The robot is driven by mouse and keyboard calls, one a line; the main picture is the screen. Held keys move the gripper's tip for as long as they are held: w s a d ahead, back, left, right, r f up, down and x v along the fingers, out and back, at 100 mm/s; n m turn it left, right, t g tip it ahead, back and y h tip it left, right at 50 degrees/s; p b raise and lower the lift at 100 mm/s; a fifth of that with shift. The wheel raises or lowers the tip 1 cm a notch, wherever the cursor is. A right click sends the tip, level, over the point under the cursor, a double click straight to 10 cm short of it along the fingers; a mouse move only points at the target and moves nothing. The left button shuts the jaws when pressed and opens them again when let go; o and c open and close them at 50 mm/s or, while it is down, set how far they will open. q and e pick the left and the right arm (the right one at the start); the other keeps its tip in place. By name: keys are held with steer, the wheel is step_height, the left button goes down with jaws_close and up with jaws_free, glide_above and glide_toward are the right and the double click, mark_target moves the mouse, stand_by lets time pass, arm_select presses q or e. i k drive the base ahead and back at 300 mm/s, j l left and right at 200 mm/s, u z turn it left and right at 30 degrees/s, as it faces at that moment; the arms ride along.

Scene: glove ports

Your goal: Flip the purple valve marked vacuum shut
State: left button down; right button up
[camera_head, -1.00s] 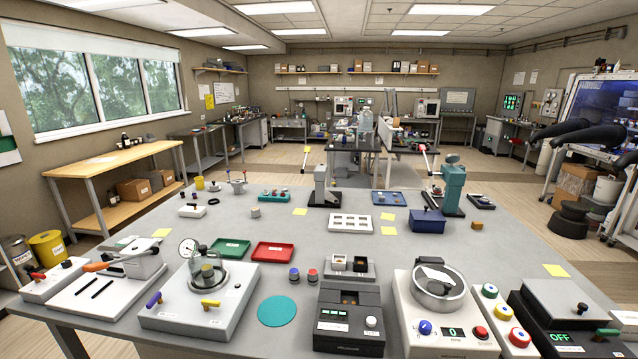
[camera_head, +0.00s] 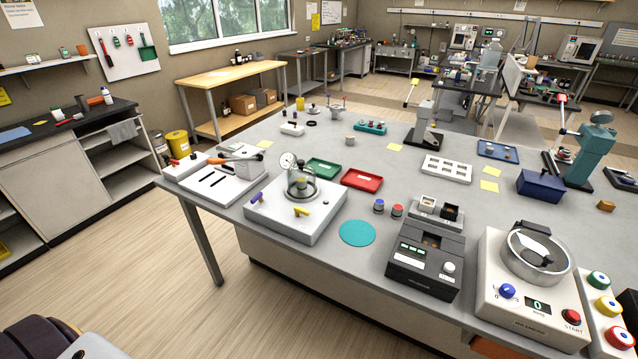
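The purple valve (camera_head: 258,198) is a small lever at the left front of a light grey vacuum station (camera_head: 290,226) on the table. A yellow valve (camera_head: 301,212) sits on the same base to its right. A glass bell jar (camera_head: 302,184) and a round pressure gauge (camera_head: 288,160) stand behind the valves. The lettering by the purple valve is too small to read. Neither of my grippers shows in the view. A dark rounded part at the bottom left corner seems to be mine.
The grey table (camera_head: 384,206) also bears a white device with an orange handle (camera_head: 232,174) left of the station. Green (camera_head: 323,167) and red (camera_head: 361,180) trays lie behind. A teal disc (camera_head: 357,233) and a black machine (camera_head: 426,260) lie right. Open floor (camera_head: 150,270) is at the left front.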

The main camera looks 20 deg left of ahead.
mark_target(258, 197)
steer(key=u, duration=1.25)
